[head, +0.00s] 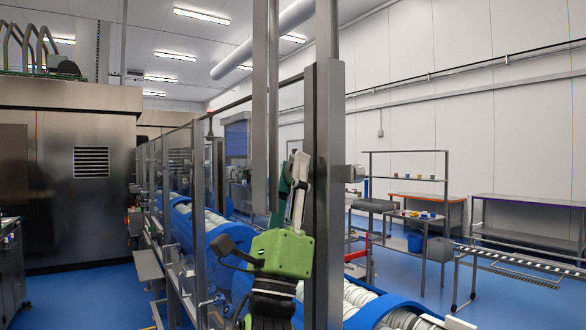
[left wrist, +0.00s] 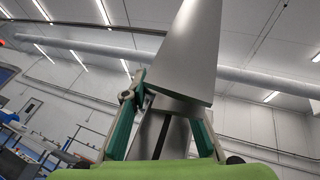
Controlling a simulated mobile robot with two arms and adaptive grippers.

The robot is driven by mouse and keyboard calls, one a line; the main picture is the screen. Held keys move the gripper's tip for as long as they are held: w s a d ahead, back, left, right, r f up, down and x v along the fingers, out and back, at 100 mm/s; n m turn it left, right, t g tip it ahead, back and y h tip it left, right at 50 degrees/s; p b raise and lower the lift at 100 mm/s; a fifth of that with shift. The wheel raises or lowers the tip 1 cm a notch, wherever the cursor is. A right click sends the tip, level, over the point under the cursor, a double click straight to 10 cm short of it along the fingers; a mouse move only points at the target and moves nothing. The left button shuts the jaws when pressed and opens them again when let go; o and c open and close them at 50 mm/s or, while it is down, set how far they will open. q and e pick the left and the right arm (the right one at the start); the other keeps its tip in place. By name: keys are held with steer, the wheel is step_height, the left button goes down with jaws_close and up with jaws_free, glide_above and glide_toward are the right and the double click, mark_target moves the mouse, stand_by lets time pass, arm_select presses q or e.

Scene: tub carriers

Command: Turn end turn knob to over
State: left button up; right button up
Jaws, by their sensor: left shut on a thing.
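My left gripper (head: 292,180) has a green body and points upward beside a tall metal post (head: 329,200) in the head view. In the left wrist view the teal-padded fingers of the left gripper (left wrist: 168,130) are shut on a grey metal piece (left wrist: 188,60) that rises between them. I cannot tell whether this piece is the end turn knob. My right gripper is in neither view.
Blue tubs (head: 372,312) with white round items stand low behind the post. A line of posts and clear panels runs back at the left. Work tables (head: 428,203) and a roller conveyor (head: 515,262) stand at the right. Blue floor is open between them.

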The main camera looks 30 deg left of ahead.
arm_select(q)
steer(key=n+g+y+p, duration=0.1)
steer(key=n+y, duration=0.1)
steer(key=n+g+y+p, duration=0.1)
steer(key=n+g+y, duration=0.1)
steer(key=n+g+y+p, duration=0.1)
steer(key=n+g, duration=0.1)
steer(key=shift+r+n+y, duration=0.25)
steer(key=shift+n+y, duration=0.15)
steer(key=shift+f+n+g+y+p, duration=0.15)
steer(key=shift+n+g+y+p, duration=0.35)
steer(key=shift+n+g+p, duration=0.8)
steer(key=o, duration=1.1)
steer(key=shift+w+g, duration=0.1)
steer(key=shift+g, duration=0.2)
steer(key=shift+f, duration=0.1)
steer(key=shift+v, duration=3.75)
steer(key=shift+f, duration=0.1)
